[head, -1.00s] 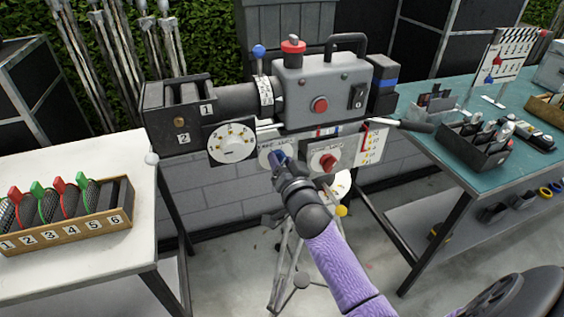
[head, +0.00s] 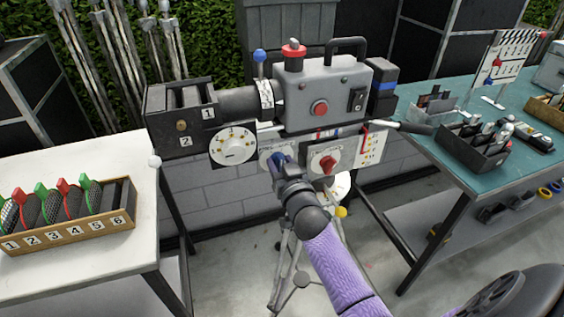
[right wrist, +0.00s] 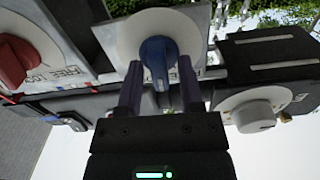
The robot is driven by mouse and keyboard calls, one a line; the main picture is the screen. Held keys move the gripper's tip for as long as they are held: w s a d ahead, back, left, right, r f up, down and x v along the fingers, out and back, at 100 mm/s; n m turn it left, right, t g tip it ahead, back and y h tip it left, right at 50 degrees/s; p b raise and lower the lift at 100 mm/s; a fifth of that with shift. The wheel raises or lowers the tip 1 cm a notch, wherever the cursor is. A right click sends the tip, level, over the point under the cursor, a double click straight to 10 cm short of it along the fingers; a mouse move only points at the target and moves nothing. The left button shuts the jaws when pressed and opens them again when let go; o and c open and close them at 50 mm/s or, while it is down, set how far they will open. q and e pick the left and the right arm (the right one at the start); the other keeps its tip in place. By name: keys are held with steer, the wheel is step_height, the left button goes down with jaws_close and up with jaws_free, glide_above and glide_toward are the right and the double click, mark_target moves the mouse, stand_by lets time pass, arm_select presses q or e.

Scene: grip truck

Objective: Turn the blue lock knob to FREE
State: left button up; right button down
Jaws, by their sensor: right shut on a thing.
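The blue lock knob (right wrist: 158,58) sits on a white dial plate under the camera. In the right wrist view it lies between the two fingers of my right gripper (right wrist: 158,82), which is shut on it. In the head view the right gripper (head: 282,166) reaches up to this dial from below and hides most of the knob. The dial's lettering is mostly covered, so I cannot read the knob's setting. My left gripper is not in view.
A red knob (head: 327,164) on its own plate is just right of the blue one. A white numbered dial (head: 233,146) is to the left. The camera (head: 318,85) stands on a tripod between a white table (head: 90,265) and a teal table (head: 480,90).

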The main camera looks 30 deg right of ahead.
steer(key=n, duration=0.3)
steer(key=shift+a+n, duration=0.1)
steer(key=shift+n, duration=1.6)
steer(key=c, duration=0.6)
jaws_free()
steer(key=shift+a, duration=0.1)
